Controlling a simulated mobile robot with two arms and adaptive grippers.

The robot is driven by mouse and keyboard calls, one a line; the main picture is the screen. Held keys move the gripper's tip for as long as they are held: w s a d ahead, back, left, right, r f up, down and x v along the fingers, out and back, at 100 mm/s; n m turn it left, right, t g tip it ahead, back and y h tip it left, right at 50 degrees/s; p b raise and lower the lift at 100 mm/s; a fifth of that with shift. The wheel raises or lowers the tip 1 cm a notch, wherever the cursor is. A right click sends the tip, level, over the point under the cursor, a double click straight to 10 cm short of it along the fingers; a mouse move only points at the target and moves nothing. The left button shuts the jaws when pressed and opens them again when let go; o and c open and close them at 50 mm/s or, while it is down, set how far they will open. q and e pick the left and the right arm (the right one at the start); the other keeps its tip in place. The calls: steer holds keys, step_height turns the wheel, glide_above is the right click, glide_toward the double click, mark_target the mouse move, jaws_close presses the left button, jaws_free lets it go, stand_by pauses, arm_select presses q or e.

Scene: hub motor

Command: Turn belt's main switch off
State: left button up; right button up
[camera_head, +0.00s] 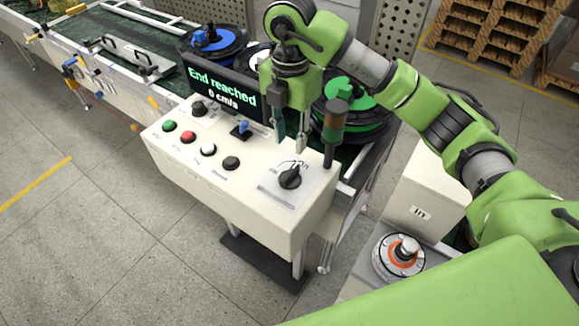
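The control box (262,222) of the belt is cream-coloured and stands in the middle of the head view. Its main switch (290,178) is a black rotary knob on a grey plate at the right end of the top face. My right gripper (290,145) points down above and just behind the knob. Its two fingers are apart with nothing visible between them, and they appear clear of the knob. The display (222,88) reads "End reached" and "0 cm/s". My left gripper is out of the picture.
Green, red, white and black buttons (188,137) and a small blue-tipped lever (241,128) are on the box. A signal post (332,130) stands close right of my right gripper. Green and blue-topped parts (211,38) are on the belt behind. An "In" box (419,205) stands right.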

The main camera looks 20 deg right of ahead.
mark_target(290, 171)
step_height(290, 171, down, 11)
steer(key=p, duration=0.3)
steer(key=shift+r, duration=0.1)
steer(key=shift+f, duration=0.45)
steer(key=shift+c, duration=0.3)
jaws_close()
